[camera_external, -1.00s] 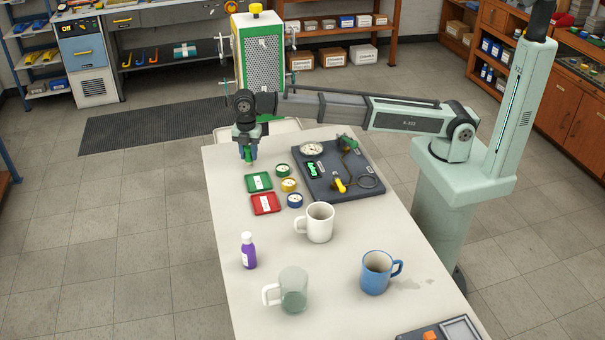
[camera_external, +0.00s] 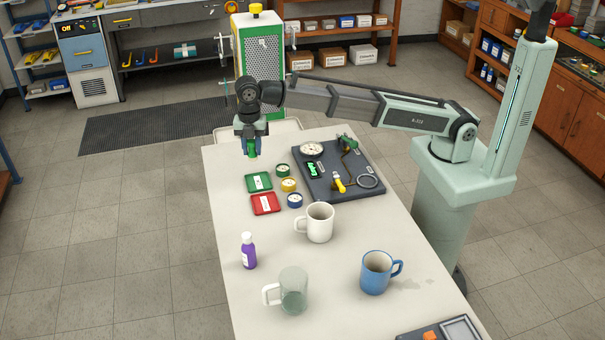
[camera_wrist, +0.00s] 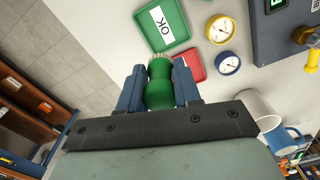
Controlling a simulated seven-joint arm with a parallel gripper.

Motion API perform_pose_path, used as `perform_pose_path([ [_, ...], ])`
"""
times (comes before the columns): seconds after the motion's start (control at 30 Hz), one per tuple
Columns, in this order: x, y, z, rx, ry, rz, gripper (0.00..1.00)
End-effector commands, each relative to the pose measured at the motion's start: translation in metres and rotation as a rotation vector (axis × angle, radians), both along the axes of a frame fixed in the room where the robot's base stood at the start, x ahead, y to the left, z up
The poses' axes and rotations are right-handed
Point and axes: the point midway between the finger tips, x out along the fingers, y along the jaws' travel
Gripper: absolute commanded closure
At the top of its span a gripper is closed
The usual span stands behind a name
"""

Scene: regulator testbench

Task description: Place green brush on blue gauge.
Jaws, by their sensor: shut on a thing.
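My gripper (camera_external: 251,143) is shut on the green brush (camera_wrist: 159,88), which sits between the two blue fingers in the wrist view. In the external view the green brush (camera_external: 252,152) hangs below the gripper, over the far left part of the table. The blue gauge (camera_external: 295,200) lies on the table, right of the red tray and in front of the yellow gauge. The blue gauge also shows in the wrist view (camera_wrist: 229,65), to the right of and beyond the brush, apart from it.
A green gauge (camera_external: 283,170) and a yellow gauge (camera_external: 289,185) lie behind the blue one. Green (camera_external: 259,181) and red (camera_external: 265,203) trays lie left of them. A dark testbench board (camera_external: 362,184) is to the right. A white mug (camera_external: 320,222) stands in front.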

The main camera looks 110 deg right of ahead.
Motion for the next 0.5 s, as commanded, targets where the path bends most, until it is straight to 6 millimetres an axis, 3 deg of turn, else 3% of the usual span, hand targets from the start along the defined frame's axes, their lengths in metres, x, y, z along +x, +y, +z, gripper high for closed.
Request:
perform_pose_path([
  [0.03, -0.006, 0.019, 0.003, 0.0, -0.001, 0.026, 0.99],
  [0.2, -0.025, 0.069, 0.011, -0.001, -0.002, 0.096, 0.99],
  [0.37, -0.048, 0.102, 0.015, -0.001, 0.0, 0.136, 0.99],
  [0.5, -0.079, 0.124, 0.018, -0.001, -0.001, 0.106, 0.99],
])
